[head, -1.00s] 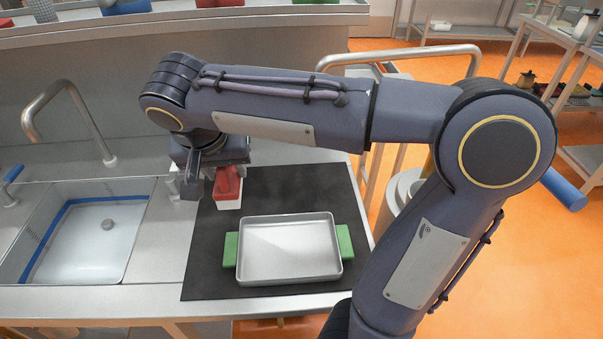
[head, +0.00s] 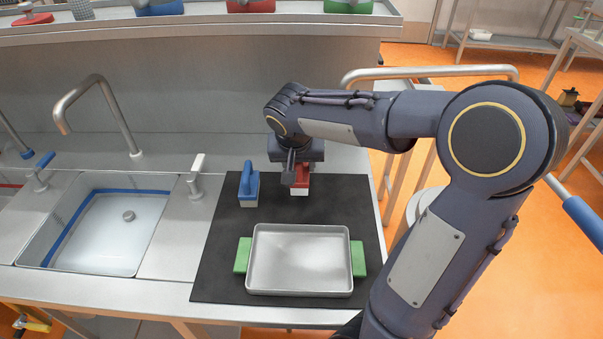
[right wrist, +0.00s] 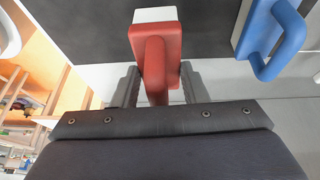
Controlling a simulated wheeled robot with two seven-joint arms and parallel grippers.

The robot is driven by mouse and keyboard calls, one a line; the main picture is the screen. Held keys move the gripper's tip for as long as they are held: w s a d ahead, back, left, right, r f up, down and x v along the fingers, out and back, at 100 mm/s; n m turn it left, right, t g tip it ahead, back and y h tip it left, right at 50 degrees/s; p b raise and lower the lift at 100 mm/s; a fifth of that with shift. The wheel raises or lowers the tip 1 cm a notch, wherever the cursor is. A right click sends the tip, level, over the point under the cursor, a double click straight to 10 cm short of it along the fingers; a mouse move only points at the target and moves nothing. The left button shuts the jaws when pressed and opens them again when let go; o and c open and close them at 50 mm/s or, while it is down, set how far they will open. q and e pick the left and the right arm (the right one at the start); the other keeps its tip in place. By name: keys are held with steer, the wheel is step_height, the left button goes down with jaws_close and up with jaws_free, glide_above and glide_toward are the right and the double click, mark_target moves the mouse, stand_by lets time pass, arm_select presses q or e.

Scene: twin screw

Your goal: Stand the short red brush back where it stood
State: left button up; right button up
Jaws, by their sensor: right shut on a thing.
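The short red brush (head: 301,183) has a red handle and white bristles. It is at the back of the black mat (head: 222,226) in the head view, partly hidden by my right gripper (head: 293,174). In the right wrist view the red brush (right wrist: 155,50) stands out between the two fingers of my right gripper (right wrist: 152,88), which is shut on its handle. Its white bristles point away from the gripper toward the mat. I cannot tell whether the bristles touch the mat. My left gripper is not in view.
A blue brush (head: 249,185) stands on the mat just left of the red one; it also shows in the right wrist view (right wrist: 270,38). A metal tray (head: 300,287) with green handles lies in front. A sink (head: 103,245) is to the left, and a shelf (head: 205,31) runs behind.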

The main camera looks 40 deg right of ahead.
steer(key=shift+s+x, duration=0.2)
steer(key=shift+x, duration=0.75)
steer(key=shift+s+x, duration=0.2)
steer(key=shift+x, duration=0.8)
steer(key=shift+a+f, duration=0.15)
steer(key=shift+f, duration=0.05)
steer(key=shift+f, duration=0.1)
steer(key=o, duration=1)
